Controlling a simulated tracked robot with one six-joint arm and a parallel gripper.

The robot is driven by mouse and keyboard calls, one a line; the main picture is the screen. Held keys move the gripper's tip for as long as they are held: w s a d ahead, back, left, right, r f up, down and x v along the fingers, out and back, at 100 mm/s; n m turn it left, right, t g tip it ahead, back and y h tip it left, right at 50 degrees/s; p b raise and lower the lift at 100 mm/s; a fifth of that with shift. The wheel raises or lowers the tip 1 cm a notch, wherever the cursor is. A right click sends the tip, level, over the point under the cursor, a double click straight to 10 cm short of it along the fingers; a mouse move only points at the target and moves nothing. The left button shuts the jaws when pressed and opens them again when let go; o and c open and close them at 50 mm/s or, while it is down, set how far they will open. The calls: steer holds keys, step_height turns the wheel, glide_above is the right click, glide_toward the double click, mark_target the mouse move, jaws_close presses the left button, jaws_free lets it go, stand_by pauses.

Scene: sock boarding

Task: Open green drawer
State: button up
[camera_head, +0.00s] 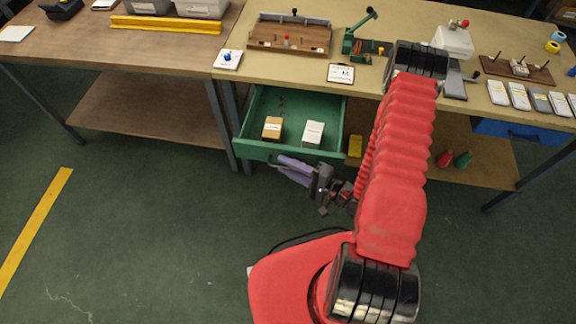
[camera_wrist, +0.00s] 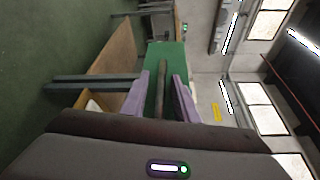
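The green drawer (camera_head: 253,150) is pulled out from under the tan bench and stands open in the head view. It holds an orange-tan box (camera_head: 272,127) and a white box (camera_head: 313,133). My gripper (camera_head: 283,164), with purple fingers, is just in front of the drawer's front panel. In the wrist view, my gripper (camera_wrist: 160,80) has its fingers apart, with the drawer's dark bar handle (camera_wrist: 162,88) showing between them against the green front (camera_wrist: 176,57). Green shows on both sides of the handle, so the fingers do not look closed on it.
The tan bench (camera_head: 400,20) carries a wooden tray (camera_head: 290,35), a green hand press (camera_head: 358,42) and several cards. A blue drawer (camera_head: 520,131) at right looks shut. A brown bench (camera_head: 60,50) stands at left. The floor in front (camera_head: 150,220) is clear, with a yellow line.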

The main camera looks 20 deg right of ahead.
steer(key=shift+s+d, duration=0.4)
steer(key=shift+d, duration=0.1)
steer(key=v, duration=1.2)
steer(key=shift+s, duration=0.3)
steer(key=shift+r, duration=0.1)
stand_by(0.6)
steer(key=s+a+r+n+g+h, duration=0.1)
steer(key=a+r+n+g+h, duration=0.1)
steer(key=r, duration=0.9)
steer(key=s+a+r+n+g+h, duration=0.1)
steer(key=r+n+h, duration=0.4)
steer(key=r, duration=0.7)
steer(key=s+a+r+n+g+h, duration=0.1)
steer(key=a+r+n+g+h, duration=0.3)
steer(key=r, duration=0.8)
steer(key=shift+s+a+r+n, duration=0.2)
steer(key=shift+s+a+n, duration=0.15)
steer(key=shift+a+n, duration=0.15)
